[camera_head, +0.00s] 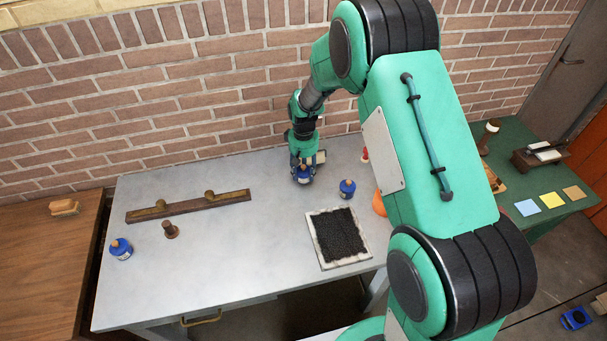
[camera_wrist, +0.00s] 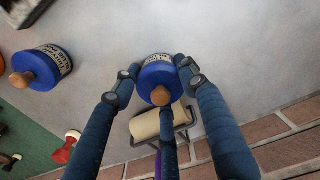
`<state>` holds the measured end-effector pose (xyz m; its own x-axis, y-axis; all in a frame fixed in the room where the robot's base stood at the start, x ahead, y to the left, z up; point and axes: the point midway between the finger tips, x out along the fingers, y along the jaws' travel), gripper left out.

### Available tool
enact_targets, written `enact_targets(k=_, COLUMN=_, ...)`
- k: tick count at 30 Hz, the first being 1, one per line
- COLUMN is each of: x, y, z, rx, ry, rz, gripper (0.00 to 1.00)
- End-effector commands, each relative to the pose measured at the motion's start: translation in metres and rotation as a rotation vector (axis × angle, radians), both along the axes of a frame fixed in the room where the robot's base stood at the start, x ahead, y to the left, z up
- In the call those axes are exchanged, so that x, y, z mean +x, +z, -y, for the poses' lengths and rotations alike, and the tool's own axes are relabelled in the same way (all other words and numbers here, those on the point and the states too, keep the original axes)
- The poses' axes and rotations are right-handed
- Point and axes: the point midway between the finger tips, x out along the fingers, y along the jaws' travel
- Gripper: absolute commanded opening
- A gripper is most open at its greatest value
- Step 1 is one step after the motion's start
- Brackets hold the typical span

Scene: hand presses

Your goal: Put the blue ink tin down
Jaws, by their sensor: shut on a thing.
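My gripper (camera_head: 303,167) reaches down at the back of the grey table (camera_head: 220,200), close to the brick wall. It is shut on a blue ink tin (camera_head: 302,178) with a tan knob on its lid. In the wrist view the fingers of my gripper (camera_wrist: 159,80) close around this tin (camera_wrist: 153,70), which has a pale label. The tin looks upright and at or just above the tabletop; I cannot tell if it touches. A second, similar blue tin (camera_head: 347,187) stands apart to its right; it also shows in the wrist view (camera_wrist: 45,66).
A cream roller (camera_wrist: 158,123) lies close behind the held tin. A black inked slab (camera_head: 339,236) lies in front. A long wooden bar (camera_head: 188,205), a small brown stamp (camera_head: 170,230) and another blue tin (camera_head: 121,249) are to the left. Tabletop between bar and slab is clear.

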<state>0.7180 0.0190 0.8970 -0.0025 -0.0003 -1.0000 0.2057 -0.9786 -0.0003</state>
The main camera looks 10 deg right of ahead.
Motion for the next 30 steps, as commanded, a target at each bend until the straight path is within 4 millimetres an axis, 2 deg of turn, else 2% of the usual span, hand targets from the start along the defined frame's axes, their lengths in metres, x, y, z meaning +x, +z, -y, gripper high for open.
enact_targets(k=4, x=0.0013, y=-0.0099, z=-0.0001, rx=0.001, ry=0.0, rz=0.003, gripper=0.07)
enact_targets(k=17, x=0.0012, y=-0.0131, z=0.0, rx=0.0, ry=0.0, rz=0.002, gripper=0.07)
enact_targets(k=18, x=0.0008, y=-0.014, z=-0.0001, rx=0.0, ry=0.0, rz=0.002, gripper=0.44)
enact_targets(k=21, x=0.0008, y=-0.0136, z=-0.0001, rx=0.0, ry=0.0, rz=0.002, gripper=0.61)
enact_targets(k=30, x=0.0009, y=-0.0131, z=0.0, rx=0.0, ry=0.0, rz=0.002, gripper=0.61)
